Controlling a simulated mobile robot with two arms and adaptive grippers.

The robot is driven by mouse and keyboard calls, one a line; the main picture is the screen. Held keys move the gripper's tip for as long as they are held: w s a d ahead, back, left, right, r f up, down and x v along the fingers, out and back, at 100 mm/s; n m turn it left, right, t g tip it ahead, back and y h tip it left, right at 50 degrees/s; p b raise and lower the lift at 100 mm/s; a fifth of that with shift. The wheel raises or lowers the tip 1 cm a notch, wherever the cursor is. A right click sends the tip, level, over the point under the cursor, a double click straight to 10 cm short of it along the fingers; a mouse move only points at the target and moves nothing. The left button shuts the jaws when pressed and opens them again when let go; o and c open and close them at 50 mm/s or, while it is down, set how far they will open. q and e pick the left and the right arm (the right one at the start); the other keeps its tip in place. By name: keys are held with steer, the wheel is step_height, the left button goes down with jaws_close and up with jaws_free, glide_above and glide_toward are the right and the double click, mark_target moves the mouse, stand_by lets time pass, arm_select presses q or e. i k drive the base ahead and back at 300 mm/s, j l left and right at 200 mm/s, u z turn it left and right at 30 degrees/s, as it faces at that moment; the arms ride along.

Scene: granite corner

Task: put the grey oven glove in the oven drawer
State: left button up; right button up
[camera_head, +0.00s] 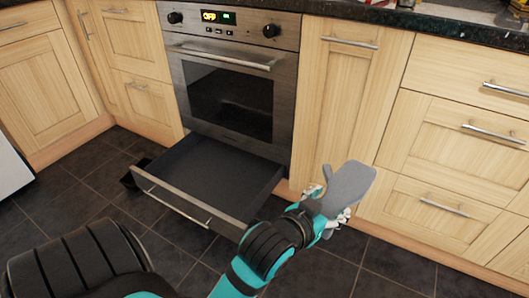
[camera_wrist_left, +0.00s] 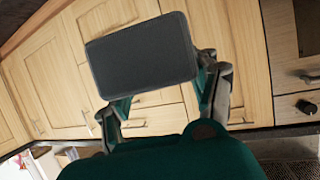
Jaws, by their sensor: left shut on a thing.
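The grey oven glove (camera_head: 349,187) is held up to the right of the oven drawer in the head view. It also fills the upper middle of the left wrist view (camera_wrist_left: 142,60). My left gripper (camera_head: 327,208) is shut on the glove; its fingers also show at both sides below the glove in the left wrist view (camera_wrist_left: 160,108). The oven drawer (camera_head: 172,204) is pulled out under the oven, and its visible inside is dark and empty. The glove is apart from the drawer. My right gripper is not in view.
The oven (camera_head: 232,75) is closed, with a lit display. Closed wooden cabinets (camera_head: 340,95) stand on both sides. The tiled floor (camera_head: 350,265) in front is mostly clear.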

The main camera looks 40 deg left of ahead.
mark_target(229, 194)
steer(key=j+z, duration=0.45)
steer(key=k+j+z, duration=0.1)
steer(key=j+z, duration=0.35)
steer(key=k+j+z, duration=0.15)
steer(key=z, duration=0.3)
steer(key=k+j+z, duration=0.2)
steer(key=j+z, duration=0.25)
steer(key=k+j+z, duration=0.15)
steer(key=k+j, duration=0.25)
steer(key=k+j+z, duration=0.1)
steer(key=k+j, duration=0.3)
steer(key=k, duration=0.15)
steer(key=k+j+z, duration=0.15)
steer(key=k+j, duration=0.15)
steer(key=k, duration=0.15)
steer(key=k+j+z, duration=0.1)
steer(key=k+j, duration=0.2)
steer(key=k, duration=0.2)
steer(key=k+j, duration=0.15)
steer(key=k, duration=0.15)
steer(key=k+j, duration=0.2)
steer(key=k, duration=0.15)
